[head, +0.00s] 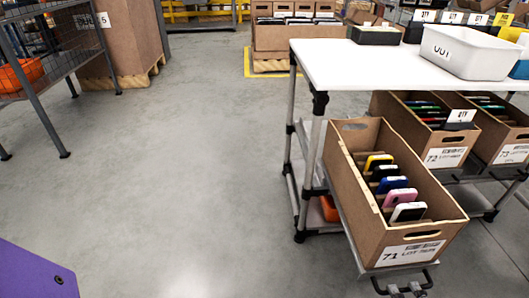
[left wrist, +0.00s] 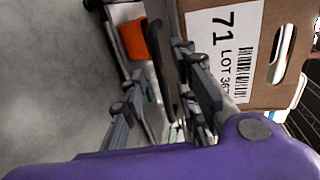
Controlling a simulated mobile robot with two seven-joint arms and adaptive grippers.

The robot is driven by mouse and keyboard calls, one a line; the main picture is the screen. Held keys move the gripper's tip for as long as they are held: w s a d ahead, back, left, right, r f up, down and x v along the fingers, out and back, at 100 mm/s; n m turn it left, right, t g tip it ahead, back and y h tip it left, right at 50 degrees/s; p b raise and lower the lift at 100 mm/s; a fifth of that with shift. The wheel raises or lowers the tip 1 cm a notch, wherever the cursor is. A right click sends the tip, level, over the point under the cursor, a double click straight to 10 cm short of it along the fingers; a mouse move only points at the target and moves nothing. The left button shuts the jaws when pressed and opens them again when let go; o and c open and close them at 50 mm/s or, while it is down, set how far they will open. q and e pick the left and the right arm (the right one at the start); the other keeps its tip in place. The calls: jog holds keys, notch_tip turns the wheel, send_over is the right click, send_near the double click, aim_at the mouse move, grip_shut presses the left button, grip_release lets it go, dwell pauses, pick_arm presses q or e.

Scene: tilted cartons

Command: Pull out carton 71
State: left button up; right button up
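Carton 71 (head: 387,190) is a brown open-topped box in the head view, tilted with its labelled end down towards me. It rests on a sloped shelf under the white table and sticks out past the tabletop. It holds several phones in a row. Its front end has a hand slot and a label. The labelled face also fills the upper right of the left wrist view (left wrist: 279,85), turned sideways. My right gripper is in neither view.
Carton 72 (head: 445,158) and carton 73 (head: 513,155) stand to the right on the same cart. A white bin (head: 470,52) sits on the white tabletop (head: 345,65). An orange bin (head: 329,208) is low behind the cart leg. The floor (head: 190,180) at left is clear.

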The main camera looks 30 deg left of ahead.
pick_arm(q)
jog(key=v, duration=0.4)
jog(key=shift+s+d+r, duration=0.1)
jog(key=shift+d+r, duration=0.15)
